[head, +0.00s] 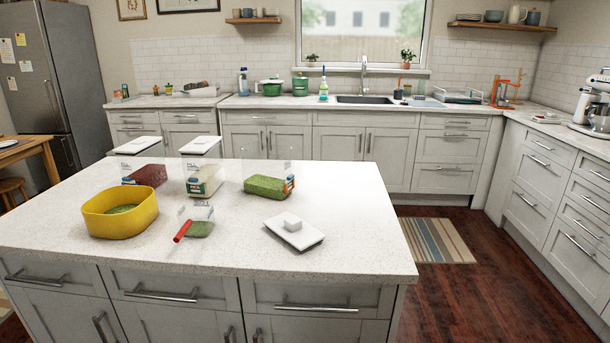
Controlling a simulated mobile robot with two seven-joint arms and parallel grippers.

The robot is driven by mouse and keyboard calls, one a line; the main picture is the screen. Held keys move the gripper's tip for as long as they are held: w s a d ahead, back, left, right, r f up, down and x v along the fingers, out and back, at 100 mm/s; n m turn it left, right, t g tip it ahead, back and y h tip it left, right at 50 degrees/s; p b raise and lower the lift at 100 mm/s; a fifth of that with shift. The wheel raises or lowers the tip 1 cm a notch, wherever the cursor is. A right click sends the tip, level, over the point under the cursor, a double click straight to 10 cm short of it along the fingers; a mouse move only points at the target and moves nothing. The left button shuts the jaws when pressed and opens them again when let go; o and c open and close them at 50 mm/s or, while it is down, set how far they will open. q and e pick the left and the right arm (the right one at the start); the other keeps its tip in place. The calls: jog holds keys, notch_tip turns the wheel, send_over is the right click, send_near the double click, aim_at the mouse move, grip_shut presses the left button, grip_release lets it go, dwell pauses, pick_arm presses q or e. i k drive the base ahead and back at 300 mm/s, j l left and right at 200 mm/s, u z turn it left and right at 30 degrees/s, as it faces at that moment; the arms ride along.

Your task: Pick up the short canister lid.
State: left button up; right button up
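A white, roughly square lid (305,238) with a raised knob lies flat on the island top, right of centre. Two other white lids sit higher up, one over the canister with red contents (144,174) and one over the canister with cream contents (204,181). These are the left lid (137,147) and the middle lid (200,146). The clear canister with green contents (265,187) has no lid on it; its walls are faint. Neither of my grippers is in view.
A yellow bowl (118,218) with green contents stands at the left on the island (355,240). The island top right of the loose lid is clear.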

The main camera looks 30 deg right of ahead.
aim_at(308, 238)
jog(key=z, duration=0.85)
